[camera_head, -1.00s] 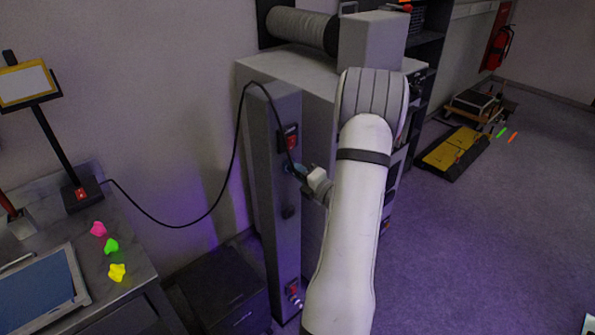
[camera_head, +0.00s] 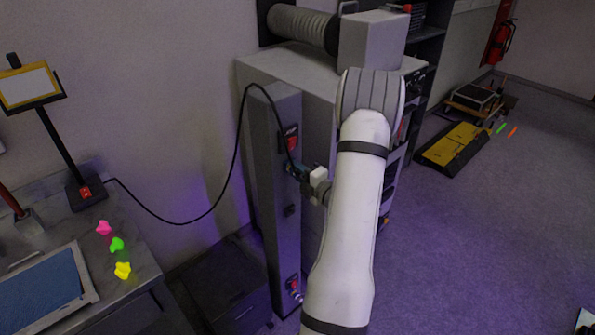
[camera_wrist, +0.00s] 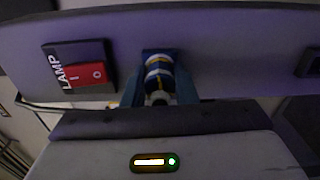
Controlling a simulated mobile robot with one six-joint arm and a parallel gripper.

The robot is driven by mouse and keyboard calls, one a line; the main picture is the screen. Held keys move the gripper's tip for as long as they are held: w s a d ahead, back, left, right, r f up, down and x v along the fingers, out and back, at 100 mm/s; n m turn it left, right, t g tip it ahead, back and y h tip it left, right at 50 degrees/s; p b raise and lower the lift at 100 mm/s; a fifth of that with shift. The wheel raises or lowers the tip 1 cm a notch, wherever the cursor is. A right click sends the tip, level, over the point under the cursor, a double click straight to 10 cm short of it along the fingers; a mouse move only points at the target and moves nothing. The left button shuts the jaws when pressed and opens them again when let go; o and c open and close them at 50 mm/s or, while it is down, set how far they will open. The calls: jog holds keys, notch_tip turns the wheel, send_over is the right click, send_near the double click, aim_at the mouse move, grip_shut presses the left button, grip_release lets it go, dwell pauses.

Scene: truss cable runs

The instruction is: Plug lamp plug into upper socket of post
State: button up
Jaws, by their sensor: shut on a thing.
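My gripper (camera_wrist: 159,95) is shut on the lamp plug (camera_wrist: 158,75), a body with white, dark and tan bands. In the wrist view the plug's front meets the face of the grey post (camera_wrist: 225,50) at the upper socket (camera_wrist: 158,53), beside the red switch marked LAMP (camera_wrist: 86,74). The plug hides most of the socket, and I cannot tell how deep it sits. In the head view the post (camera_head: 268,200) stands upright, with my gripper (camera_head: 303,172) at its upper part, below the red switch. A black cable (camera_head: 238,140) loops from the lamp base (camera_head: 86,192) to the plug.
A second red switch (camera_head: 292,285) sits low on the post. A grey cabinet (camera_head: 300,65) stands behind the post and a dark box (camera_head: 225,290) to its left. The bench (camera_head: 140,255) at left holds coloured pieces and a blue-faced tray. The floor at right is mostly open.

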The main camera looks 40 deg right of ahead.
jog(key=shift+w+r+p, duration=0.1)
jog(key=shift+r+p, duration=0.25)
jog(key=shift+p, duration=0.1)
jog(key=shift+m+p, duration=1.05)
jog(key=shift+m, duration=0.15)
jog(key=shift+f, duration=0.1)
jog(key=o, duration=1)
jog(key=shift+o, duration=0.4)
jog(key=shift+w+f, duration=0.15)
jog(key=shift+f, duration=0.15)
jog(key=shift+s+d, duration=0.2)
jog(key=shift+s, duration=2.45)
